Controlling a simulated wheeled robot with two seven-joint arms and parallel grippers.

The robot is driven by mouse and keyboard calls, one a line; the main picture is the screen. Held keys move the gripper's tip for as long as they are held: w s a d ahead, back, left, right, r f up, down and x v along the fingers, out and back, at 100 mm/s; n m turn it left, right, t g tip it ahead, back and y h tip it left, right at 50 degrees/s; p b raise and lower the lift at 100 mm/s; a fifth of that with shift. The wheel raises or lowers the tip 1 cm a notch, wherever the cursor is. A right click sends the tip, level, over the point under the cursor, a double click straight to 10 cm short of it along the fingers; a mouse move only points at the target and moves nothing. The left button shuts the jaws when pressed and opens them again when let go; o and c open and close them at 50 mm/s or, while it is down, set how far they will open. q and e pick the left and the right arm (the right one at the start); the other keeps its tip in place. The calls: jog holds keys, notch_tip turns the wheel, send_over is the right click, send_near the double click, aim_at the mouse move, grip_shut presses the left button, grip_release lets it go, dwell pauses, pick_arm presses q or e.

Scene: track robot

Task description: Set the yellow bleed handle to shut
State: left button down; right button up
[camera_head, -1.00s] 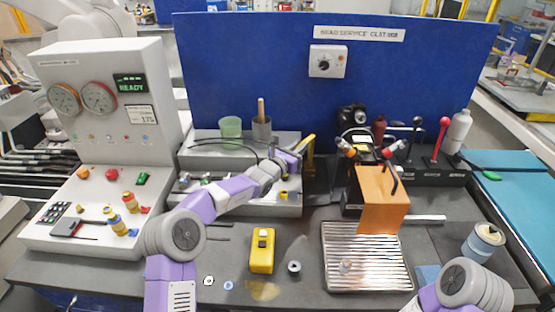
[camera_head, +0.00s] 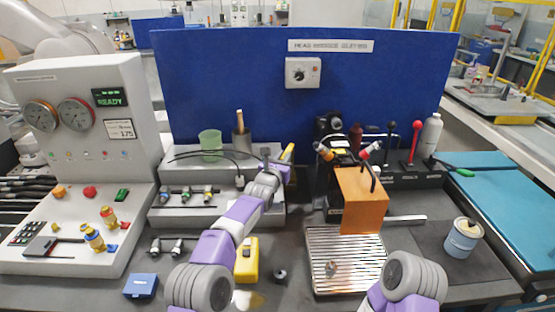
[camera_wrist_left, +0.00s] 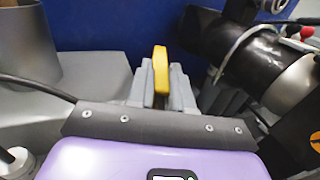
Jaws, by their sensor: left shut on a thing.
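The yellow bleed handle (camera_head: 288,151) stands behind the grey bench block, in front of the blue panel. In the left wrist view the handle (camera_wrist_left: 160,72) shows as a narrow upright yellow bar between grey fingers. My left gripper (camera_head: 281,167) reaches it from the front left and is shut on it; the fingers (camera_wrist_left: 162,92) hide its lower part. The handle's pivot is hidden, so its exact setting cannot be read.
A black machine with an orange plate (camera_head: 362,200) stands close to the right of my left gripper. A ribbed tray (camera_head: 343,262) and a yellow box (camera_head: 246,262) lie in front.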

pick_arm(q)
jog(key=shift+a+f, duration=0.1)
jog(key=shift+f, duration=0.15)
jog(key=c, duration=1.1)
grip_release()
jog(key=shift+o, duration=0.4)
jog(key=shift+r, duration=0.15)
jog(key=shift+s, duration=0.1)
jog(key=b+v, duration=0.2)
jog(key=v, duration=0.5)
jog(key=shift+s, duration=0.15)
